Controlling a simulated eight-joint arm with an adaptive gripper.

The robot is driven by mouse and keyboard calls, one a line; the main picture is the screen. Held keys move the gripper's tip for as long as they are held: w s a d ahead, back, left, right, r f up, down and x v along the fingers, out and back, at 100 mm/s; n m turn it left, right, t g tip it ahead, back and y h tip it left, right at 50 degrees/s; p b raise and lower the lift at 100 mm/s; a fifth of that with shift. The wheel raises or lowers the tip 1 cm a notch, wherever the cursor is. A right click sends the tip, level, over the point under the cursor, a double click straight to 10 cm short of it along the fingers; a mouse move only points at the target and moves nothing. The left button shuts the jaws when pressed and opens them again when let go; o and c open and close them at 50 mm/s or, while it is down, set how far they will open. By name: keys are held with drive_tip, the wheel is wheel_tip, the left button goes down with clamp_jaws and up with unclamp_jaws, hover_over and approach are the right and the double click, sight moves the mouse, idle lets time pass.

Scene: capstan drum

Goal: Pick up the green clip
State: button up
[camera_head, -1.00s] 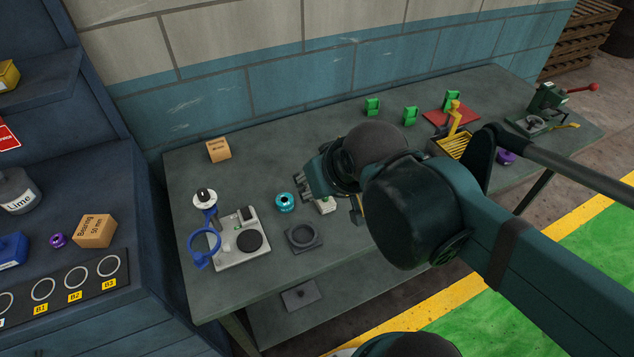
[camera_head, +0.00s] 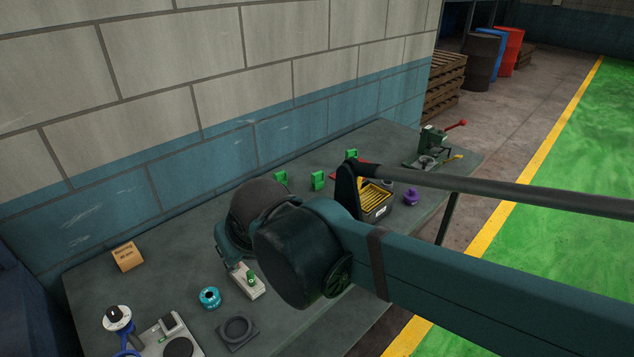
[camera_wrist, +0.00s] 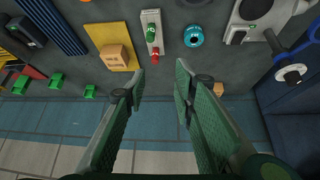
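Three green clips stand in a row along the back of the bench. In the head view they are the left clip (camera_head: 280,178), the middle clip (camera_head: 318,180) and the right clip (camera_head: 351,155). The wrist view shows three green pieces at its left, the nearest to my fingers being one green clip (camera_wrist: 89,91). My gripper (camera_wrist: 160,78) is open and empty, with its two fingers apart and no clip between them. The clips are off to the left of the fingers in that view. My arm hides the gripper's fingers in the head view.
A button box (camera_head: 246,282), a teal ring (camera_head: 209,298) and a dark square base (camera_head: 237,333) are near my arm. A yellow-slatted tray (camera_head: 376,203) and a purple part (camera_head: 411,197) are to the right.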

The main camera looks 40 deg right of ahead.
drive_tip(key=w+d+f+m+g+h, duration=0.2)
drive_tip(key=w+d+m+g+h, duration=0.35)
drive_tip(key=w+d, duration=1.55)
drive_tip(key=m+g+h+b, duration=0.25)
drive_tip(key=m+h, duration=0.45)
drive_tip(key=m, duration=0.5)
approach(316, 174)
drive_tip(key=d+p, duration=0.1)
drive_tip(key=d, duration=0.1)
drive_tip(key=shift+w+d+f+m+g, duration=0.2)
drive_tip(key=shift+d+f+m+g, duration=0.25)
drive_tip(key=shift+d+f, duration=0.15)
drive_tip(key=shift+d, duration=0.1)
drive_tip(key=shift+x, duration=1.2)
drive_tip(key=shift+d+b, duration=0.1)
drive_tip(key=shift+b, duration=0.2)
